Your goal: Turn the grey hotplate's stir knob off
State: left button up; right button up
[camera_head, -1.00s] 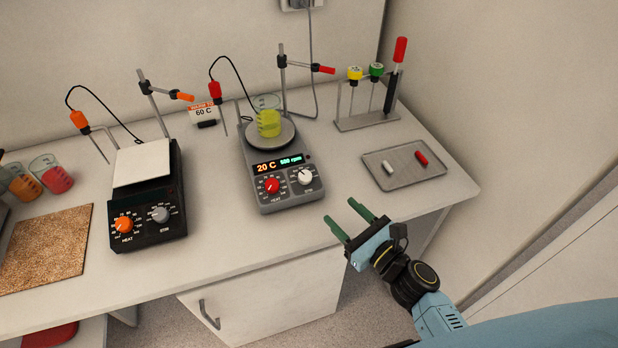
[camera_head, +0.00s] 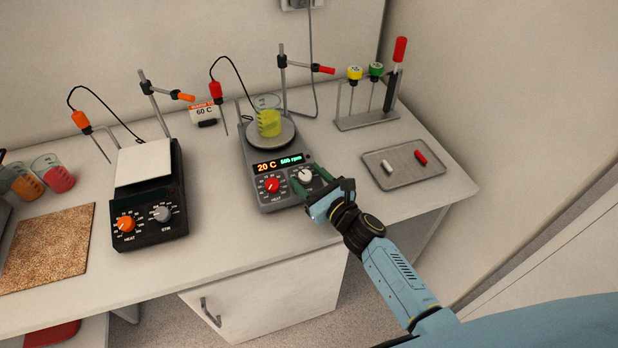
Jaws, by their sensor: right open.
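The grey hotplate (camera_head: 280,204) stands on the bench with a beaker of yellow liquid (camera_head: 268,122) on its round plate. Its display (camera_head: 279,164) reads 20 C in orange and 500 rpm in green. The white stir knob (camera_head: 304,175) is on the right of its front panel, and the red heat knob (camera_head: 271,186) is on the left. My right gripper (camera_head: 307,183) is open, with its green fingers at the stir knob, one on either side. I cannot tell whether they touch it. My left gripper is not in view.
A black hotplate (camera_head: 149,225) with orange and grey knobs stands to the left. A metal tray (camera_head: 440,172) with a white and a red stir bar lies to the right. A rack (camera_head: 366,122) with yellow and green-topped items stands behind it.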

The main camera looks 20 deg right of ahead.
jog(key=c, duration=1)
